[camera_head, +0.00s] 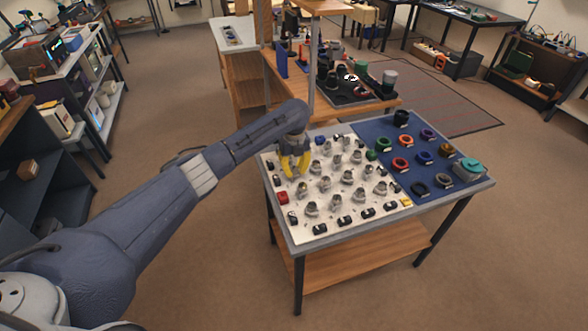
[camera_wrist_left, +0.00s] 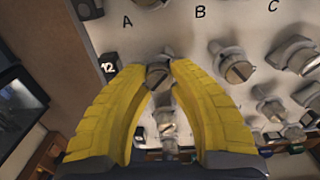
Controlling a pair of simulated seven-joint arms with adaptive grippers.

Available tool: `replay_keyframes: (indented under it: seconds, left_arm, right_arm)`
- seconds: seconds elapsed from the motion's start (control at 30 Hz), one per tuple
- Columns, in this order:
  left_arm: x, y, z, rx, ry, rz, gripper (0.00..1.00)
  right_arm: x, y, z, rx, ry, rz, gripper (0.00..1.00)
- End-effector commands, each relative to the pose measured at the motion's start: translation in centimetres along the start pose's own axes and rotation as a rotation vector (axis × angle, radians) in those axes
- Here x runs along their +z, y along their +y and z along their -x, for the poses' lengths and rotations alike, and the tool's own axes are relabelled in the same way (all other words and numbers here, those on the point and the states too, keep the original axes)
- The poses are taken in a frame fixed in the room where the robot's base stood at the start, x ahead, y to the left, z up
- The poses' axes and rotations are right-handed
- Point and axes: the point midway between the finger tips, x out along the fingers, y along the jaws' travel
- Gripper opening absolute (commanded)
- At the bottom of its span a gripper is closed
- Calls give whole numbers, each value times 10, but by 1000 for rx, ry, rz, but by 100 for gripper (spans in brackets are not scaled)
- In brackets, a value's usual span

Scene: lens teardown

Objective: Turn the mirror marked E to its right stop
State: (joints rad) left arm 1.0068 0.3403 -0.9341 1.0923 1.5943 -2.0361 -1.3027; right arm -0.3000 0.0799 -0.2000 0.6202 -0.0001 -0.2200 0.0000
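Several grey metal mirror mounts stand on the white left part of the bench top (camera_head: 312,238). My left gripper (camera_head: 296,175) points down at the upper left of this field. In the left wrist view its yellow fingertips (camera_wrist_left: 160,67) stand close on both sides of a grey mount with a slotted round top (camera_wrist_left: 158,77). Whether they press on it I cannot tell. The letters A (camera_wrist_left: 127,22), B (camera_wrist_left: 200,12) and C (camera_wrist_left: 273,6) are readable nearby. No letter E is readable, so I cannot tell which letter the mount between the fingers has. My right gripper is out of view.
Another slotted mount (camera_wrist_left: 238,72) stands close to the right finger. A black block with a white number (camera_wrist_left: 109,65) is beside the left finger. Coloured rings lie on the blue mat (camera_head: 375,128).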

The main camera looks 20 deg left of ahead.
Motion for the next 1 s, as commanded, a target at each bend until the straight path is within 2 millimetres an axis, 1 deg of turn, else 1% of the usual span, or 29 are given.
replay_keyframes:
  seconds: [0.03, 0.23, 0.47, 0.57, 0.67, 0.77, 1.0]
  left_arm:
    - [-3, -2, -2, 0, 4, -4, 25]
    - [-1, 0, -1, 1, 0, -1, 48]
    - [0, 0, 0, 1, -3, 1, 48]
    - [1, 0, 4, 1, -4, 0, 48]
    - [2, 0, 13, 0, -5, 2, 48]
    - [2, 0, 28, -1, -6, 1, 48]
    - [1, 0, 71, 1, -6, 0, 48]
  right_arm:
    - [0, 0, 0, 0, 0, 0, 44]
    - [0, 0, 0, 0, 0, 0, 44]
    - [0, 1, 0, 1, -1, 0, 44]
    - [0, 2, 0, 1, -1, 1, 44]
    - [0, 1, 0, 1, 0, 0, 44]
    - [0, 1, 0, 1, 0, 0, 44]
    - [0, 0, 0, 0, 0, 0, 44]
